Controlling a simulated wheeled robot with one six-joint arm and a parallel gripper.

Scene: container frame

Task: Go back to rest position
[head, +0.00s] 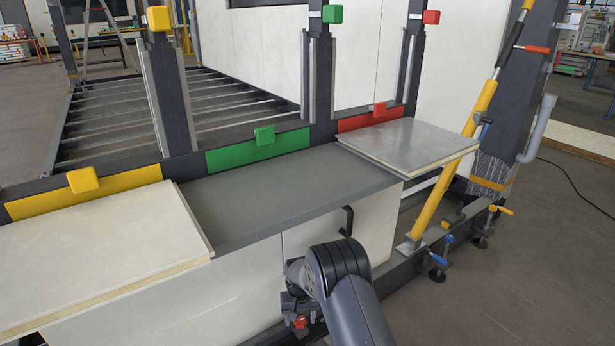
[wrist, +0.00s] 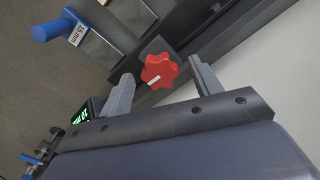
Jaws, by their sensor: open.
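My gripper (wrist: 160,84) shows in the wrist view with its two grey fingers spread apart. A red star-shaped knob (wrist: 159,71) with a white mark shows between and beyond the fingertips; I cannot tell how far it is from them. In the head view my dark arm reaches in from the bottom, below the grey shelf. The red knob (head: 300,322) shows at the lower left of the arm's end. The gripper's fingers are mostly hidden there.
A grey shelf (head: 290,195) lies between a white panel (head: 90,255) and a smaller panel (head: 408,142). A black hook (head: 347,220) hangs from the shelf edge. A yellow brace (head: 455,150) stands right. A blue handle (wrist: 55,28) shows in the wrist view.

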